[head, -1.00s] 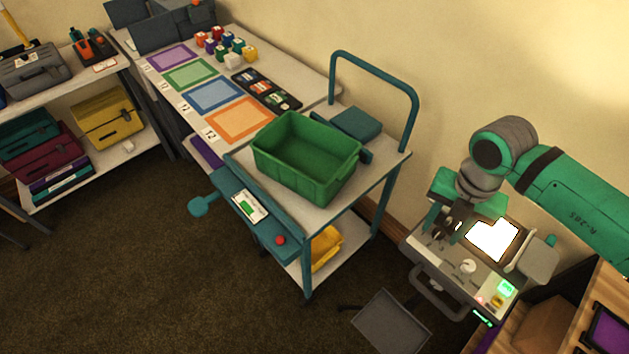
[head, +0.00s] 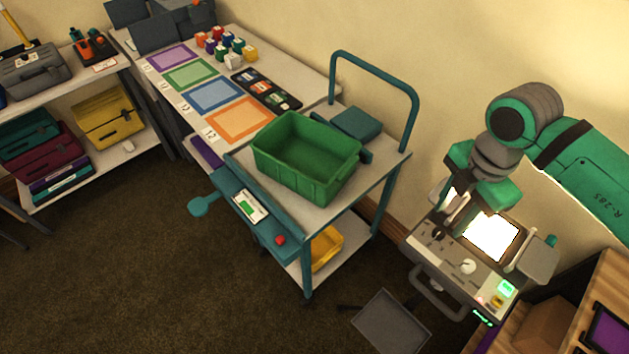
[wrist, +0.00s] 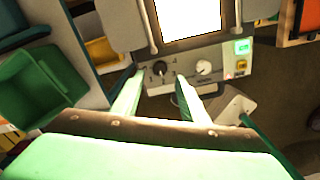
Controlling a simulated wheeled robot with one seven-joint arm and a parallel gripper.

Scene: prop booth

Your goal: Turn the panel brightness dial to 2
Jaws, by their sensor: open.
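A grey control box (head: 448,262) with a brightly lit white panel (head: 490,238) stands at the right in the head view. It carries a black dial (head: 437,234) and a white dial (head: 467,267). The wrist view also shows the black dial (wrist: 159,69), the white dial (wrist: 204,67) and the lit panel (wrist: 189,18). I cannot tell which dial is for brightness, nor read their settings. My gripper (head: 455,212) is open and empty above the box. In the wrist view, the black dial appears between its fingertips (wrist: 161,80), apart from both.
A cart with a green bin (head: 305,160) and a raised handle stands left of the box. A grey slab (head: 390,322) is low in front. A wooden unit (head: 555,310) is close on the right. Open carpet (head: 190,270) lies at the lower left.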

